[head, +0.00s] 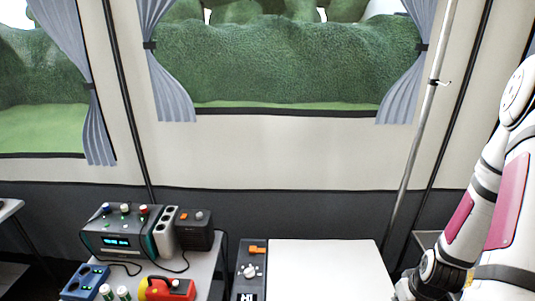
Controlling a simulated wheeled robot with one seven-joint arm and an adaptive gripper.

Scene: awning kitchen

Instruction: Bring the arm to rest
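My white and pink arm (490,205) is at the right edge of the head view. It hangs steeply down from the upper right. Its lower part bends near a dark joint (428,268) by the bottom edge. The lowest end of the arm is cut off by the frame. The fingers of my gripper do not show, and nothing held can be seen.
A table at lower left holds a grey powered unit (120,232), a dark box (194,232), a blue socket block (84,282) and a red-yellow device (168,288). A white-topped unit (325,270) stands left of my arm. A pole (412,150) rises behind it.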

